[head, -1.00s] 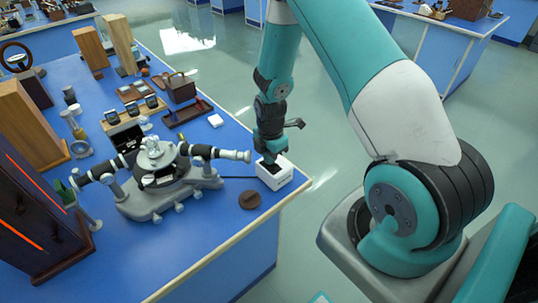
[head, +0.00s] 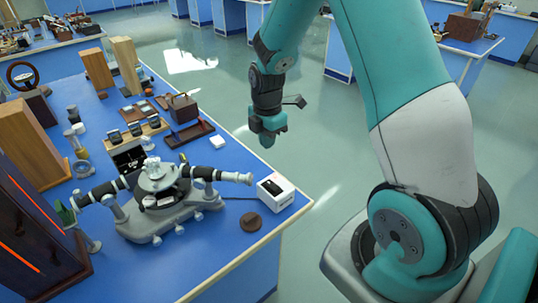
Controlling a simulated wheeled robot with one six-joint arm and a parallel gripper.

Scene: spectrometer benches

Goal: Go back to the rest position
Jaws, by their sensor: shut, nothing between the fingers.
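My gripper (head: 266,139) hangs in the air in the head view, pointing down, with its fingers together and nothing seen in them. It is above and behind the white box (head: 276,192), apart from it, and shows against the floor beyond the bench's right edge. The white box has a dark slot on top and sits at the right edge of the blue bench (head: 215,262). A grey spectrometer (head: 160,190) with two black tubes stands on the bench, its right tube ending close to the box.
A round brown disc (head: 251,219) lies in front of the box. A brown tray (head: 190,133), a wooden box with a handle (head: 183,108) and tall wooden blocks (head: 127,65) stand further back. A dark cabinet with red lines (head: 35,235) is at the left.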

